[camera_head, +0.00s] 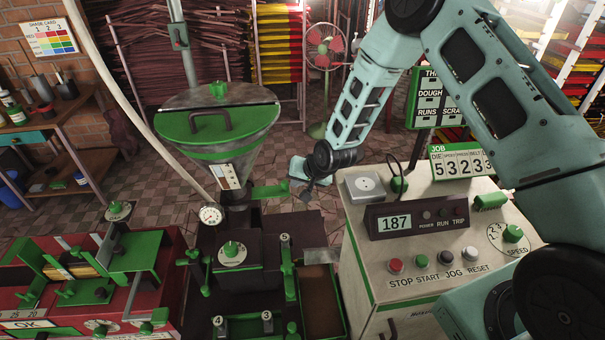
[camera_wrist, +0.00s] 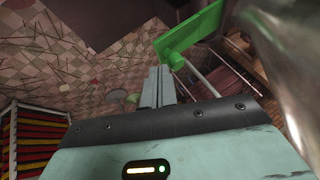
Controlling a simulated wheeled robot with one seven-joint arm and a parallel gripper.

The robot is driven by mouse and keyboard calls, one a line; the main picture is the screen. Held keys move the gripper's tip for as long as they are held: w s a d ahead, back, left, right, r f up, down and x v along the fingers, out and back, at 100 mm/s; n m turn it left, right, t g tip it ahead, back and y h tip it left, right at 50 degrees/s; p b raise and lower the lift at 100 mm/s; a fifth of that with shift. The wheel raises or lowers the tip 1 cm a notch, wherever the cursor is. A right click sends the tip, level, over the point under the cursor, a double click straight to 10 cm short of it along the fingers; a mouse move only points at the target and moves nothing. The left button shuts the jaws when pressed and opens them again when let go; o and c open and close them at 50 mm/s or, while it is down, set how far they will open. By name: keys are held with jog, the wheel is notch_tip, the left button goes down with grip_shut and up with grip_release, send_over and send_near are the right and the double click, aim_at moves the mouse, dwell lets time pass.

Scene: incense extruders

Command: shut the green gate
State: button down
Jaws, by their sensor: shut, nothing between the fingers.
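The green gate (camera_head: 270,190) is a flat green piece sticking out to the right from the neck below the hopper (camera_head: 218,130). In the wrist view the green gate (camera_wrist: 192,32) shows as a bright green plate, its near end just beyond and right of my fingertips. My gripper (camera_head: 306,194) is right of the gate's outer end, with its fingers together and empty. In the wrist view the closed fingers of my gripper (camera_wrist: 159,74) point toward the plate. I cannot tell whether they touch it. The gate's inner end is hidden in the neck.
A control cabinet (camera_head: 362,255) with a 187 display stands close to the right of my gripper. Below are the dark extruder body (camera_head: 232,275) and several green clamps. A round gauge (camera_head: 211,214) is left of the neck. Tiled floor is open behind.

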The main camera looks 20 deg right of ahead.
aim_at(269, 189)
jog(key=shift+w+f, duration=0.15)
jog(key=shift+f, duration=0.15)
jog(key=shift+a, duration=0.15)
jog(key=a+b, duration=0.1)
jog(key=a, duration=0.1)
jog(key=w+a+b, duration=0.1)
jog(key=a+b, duration=0.1)
jog(key=a, duration=0.1)
jog(key=shift+f, duration=0.15)
jog(key=shift+a+r, duration=0.2)
jog(key=shift+a, duration=0.1)
jog(key=shift+a+r, duration=0.1)
